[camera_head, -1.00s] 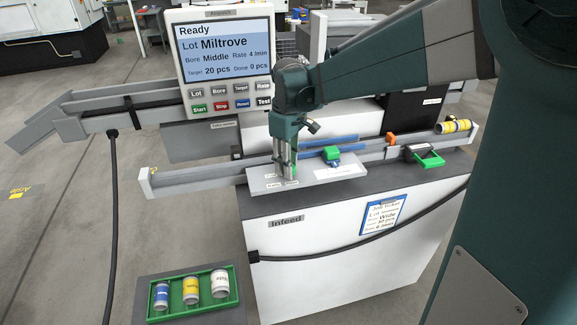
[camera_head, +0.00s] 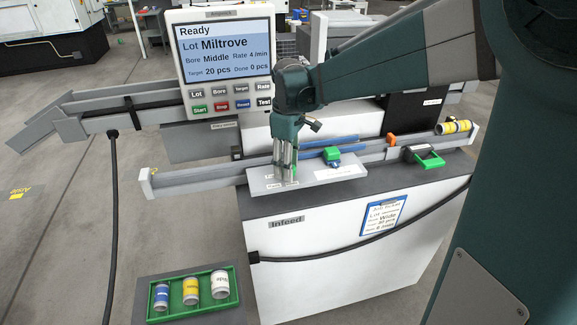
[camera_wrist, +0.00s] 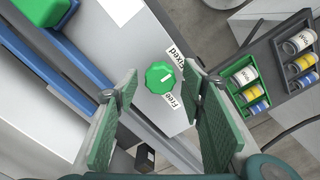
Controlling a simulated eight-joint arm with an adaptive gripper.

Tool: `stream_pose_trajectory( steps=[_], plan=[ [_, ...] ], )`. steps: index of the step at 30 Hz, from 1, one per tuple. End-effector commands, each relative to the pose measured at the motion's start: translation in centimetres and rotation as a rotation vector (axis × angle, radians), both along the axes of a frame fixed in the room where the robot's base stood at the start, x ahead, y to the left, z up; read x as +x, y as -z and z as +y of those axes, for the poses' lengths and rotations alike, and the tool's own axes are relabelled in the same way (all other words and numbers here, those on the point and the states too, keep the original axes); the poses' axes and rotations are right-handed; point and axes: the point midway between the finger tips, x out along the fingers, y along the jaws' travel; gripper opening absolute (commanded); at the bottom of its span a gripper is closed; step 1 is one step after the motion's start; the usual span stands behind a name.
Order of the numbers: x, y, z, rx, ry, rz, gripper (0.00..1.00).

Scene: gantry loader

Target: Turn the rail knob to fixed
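The rail knob (camera_wrist: 158,77) is green and round, on a pale plate (camera_head: 330,176) on the infeed top. A short white mark shows on its right side in the wrist view; I cannot tell clearly which label it points to. The "Fixed" label (camera_wrist: 176,56) lies above right of the knob and the "Free" label (camera_wrist: 168,100) below right. My gripper (camera_wrist: 159,72) is open, pointing down, with one green-padded finger on each side of the knob. I cannot tell whether they touch it. In the head view my gripper (camera_head: 285,180) hides the knob.
Blue rails and a green block (camera_head: 332,153) lie just right of my gripper. A long grey rail (camera_head: 200,179) runs behind the plate. A control panel (camera_head: 222,60) stands behind. A green tray (camera_head: 175,309) with several cylinders sits at front left.

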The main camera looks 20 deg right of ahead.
Motion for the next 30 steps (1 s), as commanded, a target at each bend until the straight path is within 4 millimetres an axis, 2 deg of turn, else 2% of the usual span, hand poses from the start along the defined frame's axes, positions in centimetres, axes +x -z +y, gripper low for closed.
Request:
stream_pose_trajectory(
  steps=[14, 20, 30],
  plan=[
    [0.0, -0.7, 0.0, 0.0, 0.0, 0.0, 0.4],
    [0.0, -2.6, 0.0, 0.0, 0.0, 0.0, 0.4],
    [0.0, -7.7, 0.0, 0.0, 0.0, 0.0, 0.4]
  ],
)
